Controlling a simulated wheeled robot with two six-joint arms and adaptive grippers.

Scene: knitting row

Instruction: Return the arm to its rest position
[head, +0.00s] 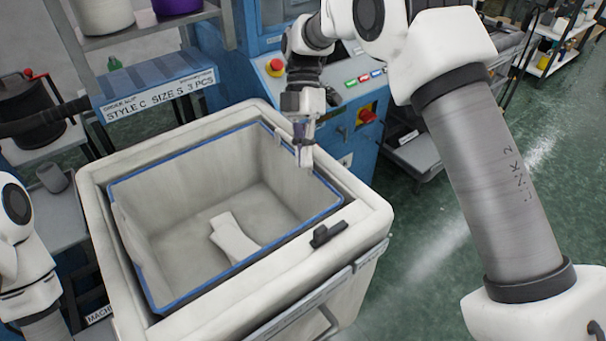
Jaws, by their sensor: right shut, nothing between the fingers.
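My right arm comes in from the right and arches over to the bin's far right corner. Its gripper (304,150) points down, shut and empty, in front of or above the bin's blue rim; the exact height I cannot tell. The large white bin (375,215) has a blue-edged liner. A white knitted piece (233,238) lies flat on its floor, apart from the gripper. Part of my left arm shows at the left edge, but its gripper is out of view.
A blue machine (350,165) with a red button and coloured switches stands close behind my right gripper. A shelf sign (155,92) reads "STYLE C SIZE S 3 PCS". A small black latch (328,234) sits on the bin's rim. Green floor (415,270) is open at right.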

